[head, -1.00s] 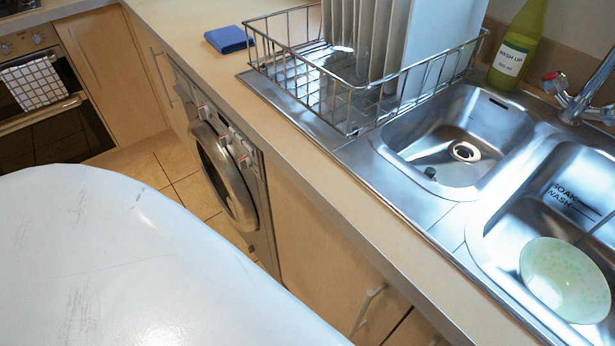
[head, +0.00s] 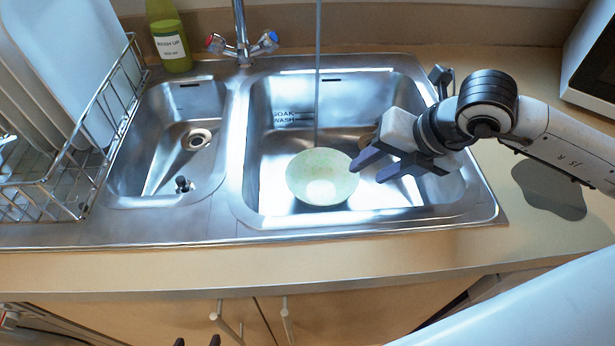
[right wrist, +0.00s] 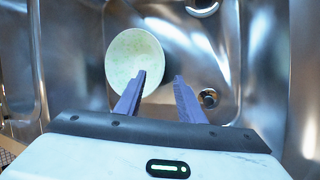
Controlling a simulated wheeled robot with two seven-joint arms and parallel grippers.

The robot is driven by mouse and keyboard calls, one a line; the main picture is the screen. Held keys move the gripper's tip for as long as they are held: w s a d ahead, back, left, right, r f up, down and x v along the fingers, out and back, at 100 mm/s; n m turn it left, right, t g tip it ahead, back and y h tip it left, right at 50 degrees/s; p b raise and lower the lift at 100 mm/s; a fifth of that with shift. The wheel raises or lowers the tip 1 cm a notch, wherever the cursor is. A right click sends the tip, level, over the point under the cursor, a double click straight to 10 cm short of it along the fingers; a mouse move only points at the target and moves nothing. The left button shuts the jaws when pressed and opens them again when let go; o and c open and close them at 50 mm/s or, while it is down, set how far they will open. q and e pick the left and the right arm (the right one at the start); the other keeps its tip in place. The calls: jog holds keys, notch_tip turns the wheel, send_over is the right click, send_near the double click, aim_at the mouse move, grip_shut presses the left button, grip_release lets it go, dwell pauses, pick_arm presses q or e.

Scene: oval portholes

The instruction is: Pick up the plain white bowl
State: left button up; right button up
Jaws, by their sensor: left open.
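A pale green, faintly speckled bowl (head: 321,177) sits upright in the large right sink basin. It also shows in the right wrist view (right wrist: 128,52), partly behind one finger. I see no plain white bowl in the frames. My right gripper (head: 366,174) is open and empty, with its purple fingers just right of the bowl's rim. In the right wrist view the fingers (right wrist: 160,74) are apart, the left one overlapping the bowl; I cannot tell if it touches. Two dark tips at the bottom edge of the head view look like my left gripper (head: 197,342), open and low before the cupboards.
The steel sink (head: 232,185) has a small left basin. A wire dish rack (head: 110,110) with plates stands at the left. A green bottle (head: 170,45) and a tap (head: 242,45) are behind. A thin grey vertical strip (head: 318,80) hangs above the large basin. Counter is clear in front.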

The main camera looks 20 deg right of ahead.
aim_at(353, 183)
jog(key=x, duration=0.3)
jog(key=shift+f, duration=0.1)
jog(key=shift+s+p+x, duration=0.15)
jog(key=shift+p+x, duration=0.05)
jog(key=shift+x, duration=1.1)
jog(key=shift+s+p+x, duration=0.1)
jog(key=shift+p+x, duration=0.05)
jog(key=shift+x, duration=1.2)
jog(key=shift+a, duration=0.15)
grip_shut()
